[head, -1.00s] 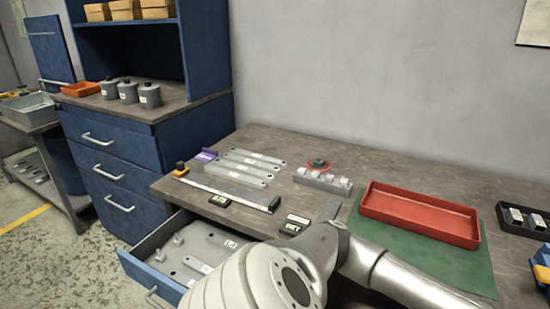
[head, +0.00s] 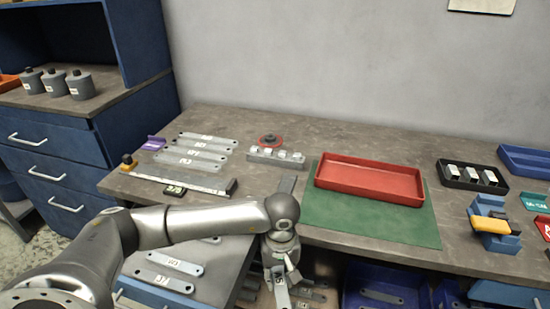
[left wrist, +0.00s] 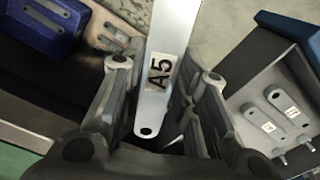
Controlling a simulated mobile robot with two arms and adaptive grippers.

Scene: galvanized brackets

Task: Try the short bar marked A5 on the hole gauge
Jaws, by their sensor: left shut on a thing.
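My left gripper (head: 283,257) is shut on the short bar A5 (head: 281,294), in front of the bench edge in the head view. In the left wrist view the pale metal bar (left wrist: 173,40) passes between the fingers (left wrist: 160,95), with its A5 label readable and a hole near its lower end. On the bench stands a low grey block (head: 262,160) with several light pieces on top, and a red ring with a dark knob (head: 269,140) is behind it. I cannot tell for sure which of these is the hole gauge. My right gripper is not in view.
Several labelled bars (head: 200,150) lie at the bench's left, behind a long steel rule (head: 180,178). A red tray (head: 370,172) sits on a green mat (head: 320,220). An open drawer with bars (left wrist: 258,88) and a blue bin (left wrist: 68,38) are below bench level.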

